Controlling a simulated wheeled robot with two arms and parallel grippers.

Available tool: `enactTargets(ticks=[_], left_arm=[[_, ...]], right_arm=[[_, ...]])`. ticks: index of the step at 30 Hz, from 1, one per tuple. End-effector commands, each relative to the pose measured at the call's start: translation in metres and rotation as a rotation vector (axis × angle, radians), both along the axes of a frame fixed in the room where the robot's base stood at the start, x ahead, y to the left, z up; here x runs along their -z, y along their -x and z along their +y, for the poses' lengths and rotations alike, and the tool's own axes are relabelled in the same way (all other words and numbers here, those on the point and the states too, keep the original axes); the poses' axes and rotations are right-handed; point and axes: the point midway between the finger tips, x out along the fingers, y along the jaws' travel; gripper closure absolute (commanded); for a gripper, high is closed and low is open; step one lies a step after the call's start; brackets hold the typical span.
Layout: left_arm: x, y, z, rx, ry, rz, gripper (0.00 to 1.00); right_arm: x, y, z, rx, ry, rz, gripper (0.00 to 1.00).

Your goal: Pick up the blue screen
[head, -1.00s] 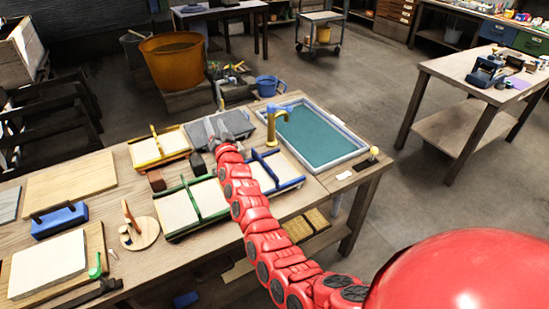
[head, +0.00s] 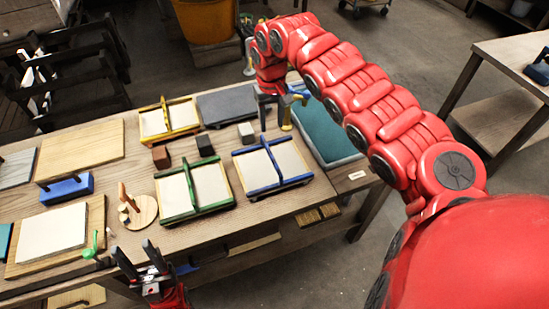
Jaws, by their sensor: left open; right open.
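The blue screen (head: 271,166), a pale panel in a blue frame with a blue bar across its middle, lies flat on the wooden bench in the head view. My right gripper (head: 272,120) points down, open and empty, above and behind the blue screen, apart from it. My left gripper (head: 135,248) is open and empty at the bench's front edge, left of and nearer than the blue screen. Nothing covers the blue screen.
A green screen (head: 208,187) lies close left of the blue one, a yellow screen (head: 155,122) behind it. Small dark, grey and brown blocks stand between. A yellow tap (head: 285,110) stands near my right gripper.

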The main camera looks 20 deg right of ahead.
Motion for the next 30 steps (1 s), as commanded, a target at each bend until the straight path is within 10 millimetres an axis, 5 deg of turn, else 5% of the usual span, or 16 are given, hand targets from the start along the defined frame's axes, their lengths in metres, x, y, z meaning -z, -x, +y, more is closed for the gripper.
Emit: enactTargets(ticks=[12,30], left_arm=[[-0.031,0.000,0.000,0.000,0.000,0.000,0.50],[-0.047,0.000,0.000,0.000,0.000,0.000,0.50]], right_arm=[[0.091,-0.001,0.003,-0.002,-0.007,-0.002,0.50],[0.148,-0.008,0.002,-0.001,-0.007,-0.006,0.50]])
